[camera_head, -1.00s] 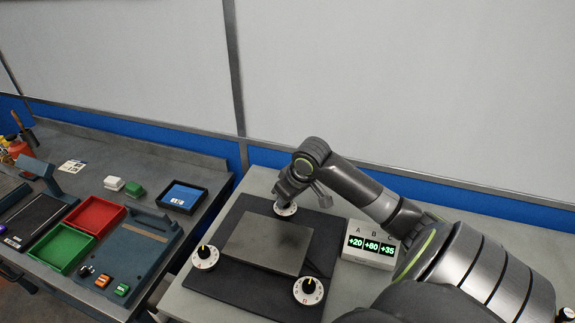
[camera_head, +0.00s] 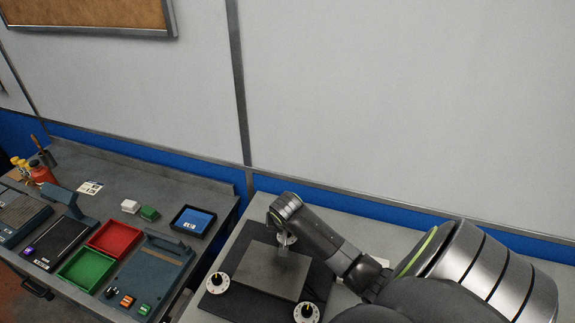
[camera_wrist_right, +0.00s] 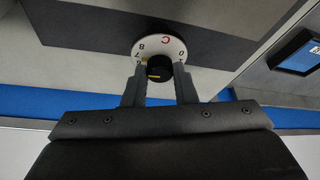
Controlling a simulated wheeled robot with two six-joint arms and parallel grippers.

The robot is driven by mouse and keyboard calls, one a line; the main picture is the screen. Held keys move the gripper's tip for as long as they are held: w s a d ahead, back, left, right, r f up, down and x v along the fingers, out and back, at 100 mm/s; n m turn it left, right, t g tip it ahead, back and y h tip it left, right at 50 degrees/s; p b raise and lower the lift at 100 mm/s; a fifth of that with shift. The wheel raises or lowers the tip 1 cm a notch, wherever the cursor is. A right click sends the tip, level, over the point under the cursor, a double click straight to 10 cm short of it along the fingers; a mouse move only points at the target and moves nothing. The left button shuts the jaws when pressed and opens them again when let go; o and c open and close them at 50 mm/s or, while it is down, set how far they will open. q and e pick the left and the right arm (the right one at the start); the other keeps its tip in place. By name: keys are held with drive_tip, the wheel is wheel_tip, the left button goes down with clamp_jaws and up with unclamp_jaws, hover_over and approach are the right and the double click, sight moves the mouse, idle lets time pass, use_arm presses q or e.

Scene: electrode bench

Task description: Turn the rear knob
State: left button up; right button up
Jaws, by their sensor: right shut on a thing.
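The rear knob is a black knob (camera_wrist_right: 158,70) with a yellowish mark, on a round white dial (camera_wrist_right: 165,44) lettered with a red C. In the right wrist view my right gripper (camera_wrist_right: 159,80) has its two fingers on either side of the knob and is shut on it. In the head view the rear dial (camera_head: 287,239) is partly hidden by my right gripper (camera_head: 284,250). Two other knobs stand in front, one at the left (camera_head: 218,283) and one at the right (camera_head: 306,312) of the raised grey plate (camera_head: 268,272). My left gripper is out of view.
The plate and knobs sit on a dark mat (camera_head: 228,258).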

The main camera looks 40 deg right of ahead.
drive_tip(key=shift+m+p, duration=0.3)
idle(0.4)
drive_tip(key=o, duration=1)
drive_tip(key=p+v, duration=0.1)
drive_tip(key=v, duration=1.6)
drive_tip(key=shift+a+r, duration=0.15)
drive_tip(key=shift+a, duration=0.15)
drive_tip(key=shift+w, duration=0.1)
